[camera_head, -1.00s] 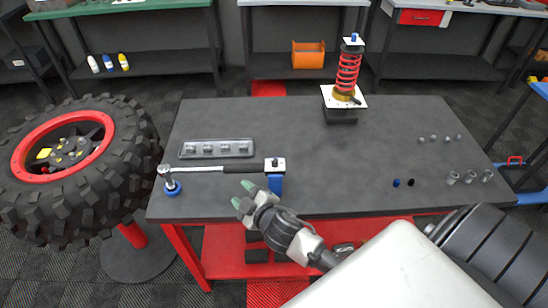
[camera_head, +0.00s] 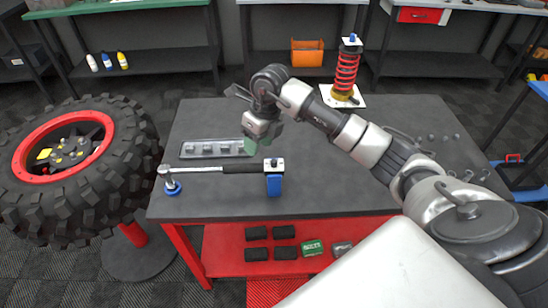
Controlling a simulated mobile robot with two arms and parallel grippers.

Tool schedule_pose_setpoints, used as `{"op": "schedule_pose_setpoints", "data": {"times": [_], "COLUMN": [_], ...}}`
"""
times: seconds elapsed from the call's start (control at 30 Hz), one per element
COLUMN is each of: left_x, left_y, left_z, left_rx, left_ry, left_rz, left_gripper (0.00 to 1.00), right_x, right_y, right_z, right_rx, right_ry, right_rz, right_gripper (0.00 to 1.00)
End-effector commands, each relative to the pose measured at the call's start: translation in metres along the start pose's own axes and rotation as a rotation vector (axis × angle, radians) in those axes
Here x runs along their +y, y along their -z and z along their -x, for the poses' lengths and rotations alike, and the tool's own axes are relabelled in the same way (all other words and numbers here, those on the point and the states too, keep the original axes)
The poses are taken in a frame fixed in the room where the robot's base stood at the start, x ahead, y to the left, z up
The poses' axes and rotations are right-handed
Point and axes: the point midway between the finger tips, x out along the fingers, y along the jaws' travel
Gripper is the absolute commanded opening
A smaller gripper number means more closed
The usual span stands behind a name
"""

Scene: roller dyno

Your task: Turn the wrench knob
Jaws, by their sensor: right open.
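A torque wrench (camera_head: 205,169) lies level near the front left of the dark table (camera_head: 330,190). Its silver head (camera_head: 166,177) rests at a blue round stand (camera_head: 172,188) on the left. Its black handle ends at a blue holder (camera_head: 274,185) with a pale, knob-like top (camera_head: 274,164) on the right. My right gripper (camera_head: 252,144) is open and empty, with green fingertips pointing down. It appears just behind and above the handle's right part, apart from it. My left gripper is out of view.
A tray of sockets (camera_head: 213,148) lies behind the wrench. A red spring shock absorber (camera_head: 346,74) stands at the table's back. A large tyre (camera_head: 130,150) stands left of the table. My right arm crosses the table's right half.

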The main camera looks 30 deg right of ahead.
Motion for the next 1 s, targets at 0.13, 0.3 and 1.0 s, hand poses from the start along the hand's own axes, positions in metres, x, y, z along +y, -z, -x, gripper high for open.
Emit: {"op": "schedule_pose_setpoints", "data": {"times": [0.13, 0.3, 1.0], "left_x": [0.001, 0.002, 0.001], "left_y": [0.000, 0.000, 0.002], "left_z": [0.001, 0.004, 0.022], "left_rx": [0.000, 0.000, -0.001], "left_ry": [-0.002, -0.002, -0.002], "left_rz": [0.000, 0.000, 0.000], "left_gripper": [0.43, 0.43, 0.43], "right_x": [-0.032, -0.040, -0.057], "right_y": [0.010, 0.014, 0.024], "right_z": [0.025, 0.020, -0.076], "right_rx": [0.085, 0.108, 0.103], "right_ry": [0.161, 0.193, 0.190], "right_rz": [-0.045, -0.058, -0.055], "right_gripper": [0.46, 0.46, 0.46]}}
